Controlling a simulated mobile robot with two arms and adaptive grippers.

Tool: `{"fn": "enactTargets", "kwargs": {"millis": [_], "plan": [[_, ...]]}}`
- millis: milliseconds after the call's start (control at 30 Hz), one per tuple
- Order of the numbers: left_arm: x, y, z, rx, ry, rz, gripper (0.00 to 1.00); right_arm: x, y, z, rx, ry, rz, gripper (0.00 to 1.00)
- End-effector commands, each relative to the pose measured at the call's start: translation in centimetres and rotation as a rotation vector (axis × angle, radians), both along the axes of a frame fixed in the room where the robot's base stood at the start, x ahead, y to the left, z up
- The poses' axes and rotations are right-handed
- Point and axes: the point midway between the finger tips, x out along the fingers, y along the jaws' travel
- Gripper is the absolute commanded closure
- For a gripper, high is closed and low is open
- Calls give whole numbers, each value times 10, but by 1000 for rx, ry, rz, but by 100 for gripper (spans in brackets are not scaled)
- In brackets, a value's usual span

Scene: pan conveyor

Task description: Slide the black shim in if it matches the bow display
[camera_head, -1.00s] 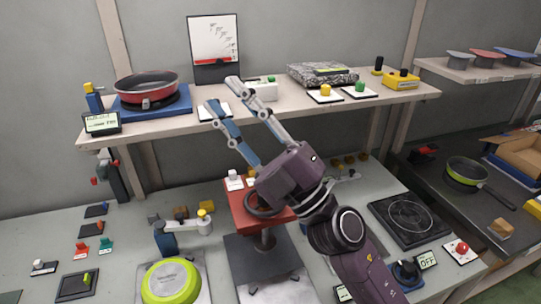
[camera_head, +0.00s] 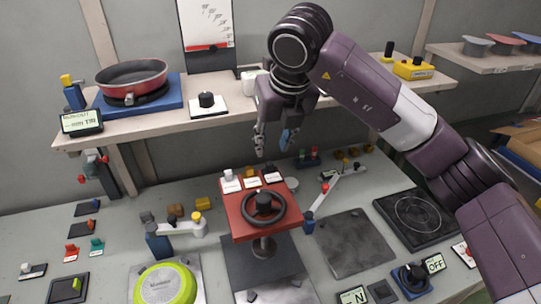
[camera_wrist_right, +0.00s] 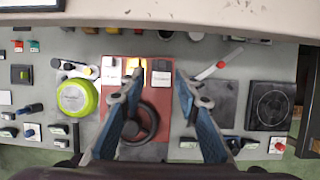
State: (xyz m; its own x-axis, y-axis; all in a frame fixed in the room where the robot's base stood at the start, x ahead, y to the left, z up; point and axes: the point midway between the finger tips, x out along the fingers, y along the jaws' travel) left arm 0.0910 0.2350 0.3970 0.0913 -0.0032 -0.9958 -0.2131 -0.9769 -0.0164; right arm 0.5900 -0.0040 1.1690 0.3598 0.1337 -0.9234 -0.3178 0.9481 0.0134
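The black shim (camera_head: 271,171) sits at the back right corner of the red platform (camera_head: 240,222), beside a yellow one and a white one, each with a small label. My right gripper (camera_head: 272,143) points down with fingers apart and empty, above the back of this platform. In the right wrist view its open fingers (camera_wrist_right: 158,90) straddle the platform from above. A display on the shelf's left end (camera_head: 82,121) appears to read runout with dashes. Another display (camera_head: 353,296) at the bottom edge is partly cut off; I cannot tell which is the bow display. My left gripper is not in view.
A black handwheel (camera_head: 263,208) rises from the red platform. A lime-rimmed pan (camera_head: 165,287) lies front left. A red pan (camera_head: 132,75) rests on the shelf. A swing arm with a red knob (camera_head: 326,192) stands right of the platform. The shelf edge is close behind my gripper.

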Motion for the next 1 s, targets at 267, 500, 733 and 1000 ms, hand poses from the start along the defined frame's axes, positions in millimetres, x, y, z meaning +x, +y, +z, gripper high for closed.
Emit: {"fn": "enactTargets", "kwargs": {"millis": [267,500,733,1000], "plan": [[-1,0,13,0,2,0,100,12,-1,-28,-15,2,-13,70],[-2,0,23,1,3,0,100,25,3,-60,-15,2,-12,70],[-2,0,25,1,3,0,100,29,5,-71,-14,-1,-9,70],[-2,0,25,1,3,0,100,29,5,-71,-14,-2,-9,80]]}}
